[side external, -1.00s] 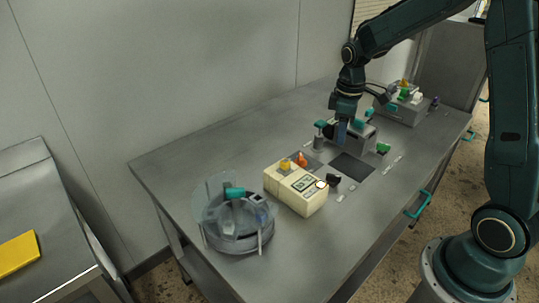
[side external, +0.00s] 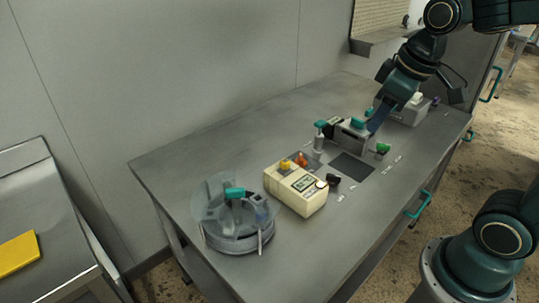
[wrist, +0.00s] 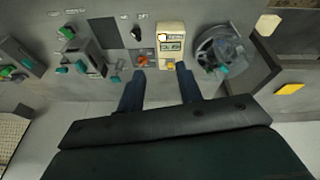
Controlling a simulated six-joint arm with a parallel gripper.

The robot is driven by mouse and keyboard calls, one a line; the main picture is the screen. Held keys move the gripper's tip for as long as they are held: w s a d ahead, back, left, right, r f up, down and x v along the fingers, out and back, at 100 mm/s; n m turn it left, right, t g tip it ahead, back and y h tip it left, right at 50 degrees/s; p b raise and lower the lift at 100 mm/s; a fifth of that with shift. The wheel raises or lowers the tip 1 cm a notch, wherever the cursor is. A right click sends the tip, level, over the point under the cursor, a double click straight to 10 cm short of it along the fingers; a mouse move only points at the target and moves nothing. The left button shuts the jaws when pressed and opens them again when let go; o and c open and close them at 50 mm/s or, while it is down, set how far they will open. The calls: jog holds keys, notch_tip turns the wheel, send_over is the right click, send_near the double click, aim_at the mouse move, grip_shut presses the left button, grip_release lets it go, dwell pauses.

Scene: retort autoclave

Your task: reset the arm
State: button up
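My gripper (side external: 376,120) hangs above the table, in front of the grey boxes at its far right end, with its dark blue fingers pointing down and to the left. In the wrist view its two fingers (wrist: 162,76) are spread well apart with nothing between them, so it is open and empty. The steel table (side external: 270,150) shows clear space under the fingers, though the exact height of the fingertips is hard to tell.
A cream box with a display (side external: 298,188) stands mid-table. A round device with a clear cover (side external: 238,238) stands at the left. A grey box with a teal top (side external: 350,136) and another grey box (side external: 410,112) stand near the arm. A wall runs behind.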

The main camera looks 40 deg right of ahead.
jog(key=s+a+r+m+t, duration=0.1)
jog(key=s+a+m, duration=0.1)
jog(key=s, duration=0.6)
jog(key=shift+s+a+t, duration=0.25)
jog(key=shift+a+t, duration=0.15)
